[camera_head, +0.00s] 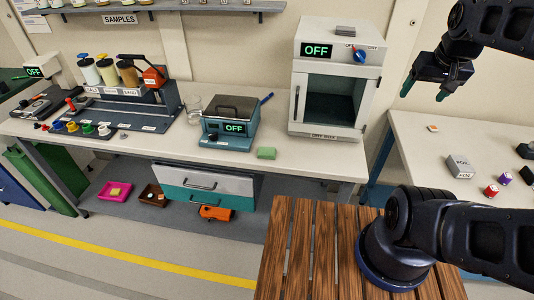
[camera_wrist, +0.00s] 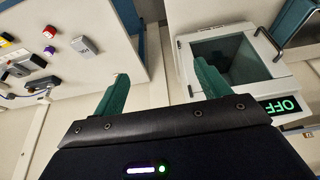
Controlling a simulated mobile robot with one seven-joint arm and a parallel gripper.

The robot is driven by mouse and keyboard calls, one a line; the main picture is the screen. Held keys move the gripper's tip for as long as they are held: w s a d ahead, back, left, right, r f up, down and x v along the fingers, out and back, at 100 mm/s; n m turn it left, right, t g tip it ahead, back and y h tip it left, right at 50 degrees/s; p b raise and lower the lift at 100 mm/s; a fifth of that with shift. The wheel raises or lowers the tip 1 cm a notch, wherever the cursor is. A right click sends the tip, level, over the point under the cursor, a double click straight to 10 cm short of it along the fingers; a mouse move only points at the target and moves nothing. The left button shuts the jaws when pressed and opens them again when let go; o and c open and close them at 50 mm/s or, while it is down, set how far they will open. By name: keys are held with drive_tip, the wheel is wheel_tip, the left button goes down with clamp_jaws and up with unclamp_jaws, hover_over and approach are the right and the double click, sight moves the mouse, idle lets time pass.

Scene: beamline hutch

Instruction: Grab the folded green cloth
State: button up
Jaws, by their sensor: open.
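The folded green cloth (camera_head: 266,153) is a small light green block shape lying near the front edge of the white bench, in the head view. It sits just right of the teal device with an OFF display. My gripper (camera_head: 422,91) is high at the upper right, well above and to the right of the cloth, over the gap and the right table. In the wrist view its two green fingers (camera_wrist: 158,85) are spread apart with nothing between them. The cloth does not show in the wrist view.
A white drying oven (camera_head: 336,80) stands on the bench right of the cloth; it also shows in the wrist view (camera_wrist: 188,65). The teal device (camera_head: 229,124) and a glass (camera_head: 194,106) stand left. Small blocks lie on the right table (camera_head: 425,150). Bench surface around the cloth is clear.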

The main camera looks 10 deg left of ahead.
drive_tip(key=w+a+r+n+g, duration=0.1)
drive_tip(key=w+a+r+n, duration=0.2)
drive_tip(key=w+a+r, duration=0.25)
drive_tip(key=n+g+h, duration=0.3)
drive_tip(key=n+h, duration=0.2)
drive_tip(key=n, duration=1.1)
hover_over(267, 151)
drive_tip(key=a, duration=0.3)
drive_tip(key=f, duration=3.4)
drive_tip(key=shift+w+d+f, duration=0.15)
drive_tip(key=shift+w+f, duration=0.05)
drive_tip(key=shift+f, duration=0.05)
drive_tip(key=shift+s+x, duration=0.15)
drive_tip(key=shift+x, duration=1.3)
drive_tip(key=shift+s+x, duration=0.15)
drive_tip(key=shift+x, duration=1.3)
drive_tip(key=shift+f, duration=0.1)
drive_tip(key=c, duration=1)
